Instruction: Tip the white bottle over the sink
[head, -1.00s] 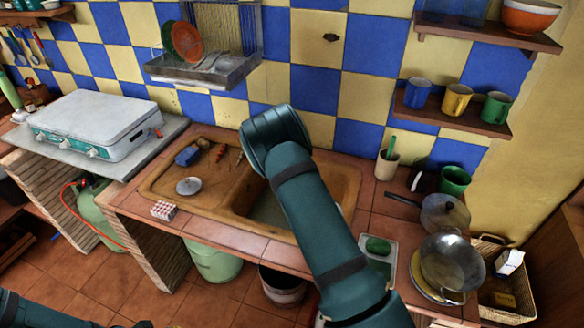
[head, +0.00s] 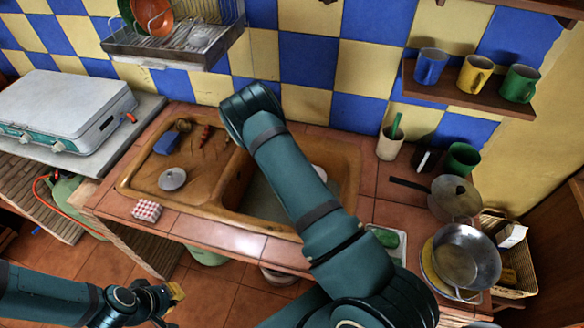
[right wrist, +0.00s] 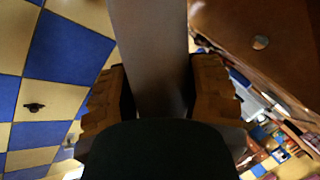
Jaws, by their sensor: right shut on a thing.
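In the right wrist view my right gripper (right wrist: 161,75) is shut on a smooth grey-looking thing (right wrist: 160,40), in shadow. It fits the bottle, but its whole shape and cap are hidden. In the head view my right arm reaches over the sink (head: 347,165), and its own wrist hides the gripper. A small white patch (head: 320,172) shows beside the arm above the basin; I cannot tell whether it is part of the bottle. My left gripper (head: 172,298) is low at the bottom left, in front of the counter, its fingers too small to read.
A blue sponge (head: 166,142), metal lid (head: 172,179) and checked box (head: 146,211) are left of the basin. A utensil cup (head: 390,143), green mug (head: 462,158), pan (head: 453,197) and wok (head: 466,257) crowd the right. A dish rack (head: 175,45) hangs above.

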